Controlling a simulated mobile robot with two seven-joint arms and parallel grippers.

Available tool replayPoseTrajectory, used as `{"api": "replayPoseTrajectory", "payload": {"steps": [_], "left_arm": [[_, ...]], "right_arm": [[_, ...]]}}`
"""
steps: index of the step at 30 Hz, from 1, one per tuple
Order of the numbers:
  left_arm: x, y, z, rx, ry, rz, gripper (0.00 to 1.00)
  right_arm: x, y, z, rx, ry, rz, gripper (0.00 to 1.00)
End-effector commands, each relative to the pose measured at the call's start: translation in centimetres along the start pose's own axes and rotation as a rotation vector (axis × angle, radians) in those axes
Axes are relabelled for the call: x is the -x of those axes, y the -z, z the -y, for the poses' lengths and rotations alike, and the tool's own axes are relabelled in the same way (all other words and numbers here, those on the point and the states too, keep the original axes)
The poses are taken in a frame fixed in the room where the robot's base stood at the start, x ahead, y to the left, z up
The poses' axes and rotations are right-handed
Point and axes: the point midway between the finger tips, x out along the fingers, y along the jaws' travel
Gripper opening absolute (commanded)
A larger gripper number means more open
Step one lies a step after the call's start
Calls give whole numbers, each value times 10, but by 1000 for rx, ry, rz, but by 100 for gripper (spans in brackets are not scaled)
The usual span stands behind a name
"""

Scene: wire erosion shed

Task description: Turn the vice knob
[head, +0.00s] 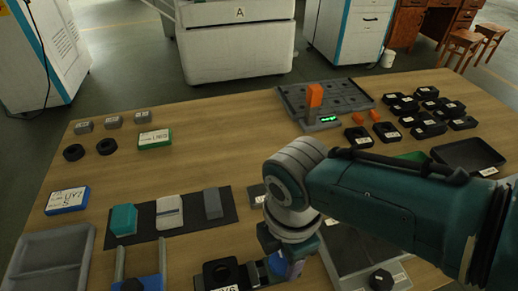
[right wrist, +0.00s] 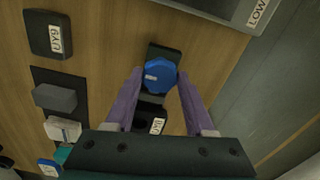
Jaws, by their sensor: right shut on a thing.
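In the right wrist view, a round blue knob (right wrist: 159,76) with a white mark on its face sits on a dark block (right wrist: 164,53), which I take for the vice. My right gripper (right wrist: 160,72) has its two purple fingers on either side of the knob and is shut on it. In the head view, my right gripper (head: 287,268) points down at the front of the table, and my arm and wrist hide most of the knob and vice. My left gripper is in neither view.
Close to my right gripper stands a black block (head: 221,271) with a label. A dark mat (head: 190,221) with several blocks lies to the left, and a grey tray (head: 47,262) at front left. A holed plate (head: 345,90) and several black parts (head: 433,127) are behind. The table's middle is clear.

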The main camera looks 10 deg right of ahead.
Motion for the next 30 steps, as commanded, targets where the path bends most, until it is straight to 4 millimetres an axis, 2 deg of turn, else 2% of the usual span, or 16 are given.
{"api": "replayPoseTrajectory", "payload": {"steps": [2,3,10,17,20,30], "left_arm": [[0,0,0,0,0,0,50],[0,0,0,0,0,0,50],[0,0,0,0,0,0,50],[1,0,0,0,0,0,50],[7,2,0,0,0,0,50],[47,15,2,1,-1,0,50]], "right_arm": [[0,0,0,2,0,1,0],[0,0,0,2,0,1,59],[0,0,0,1,0,0,84],[1,0,0,0,0,0,84],[9,0,0,0,-2,0,84],[76,0,0,1,-3,0,84]]}}
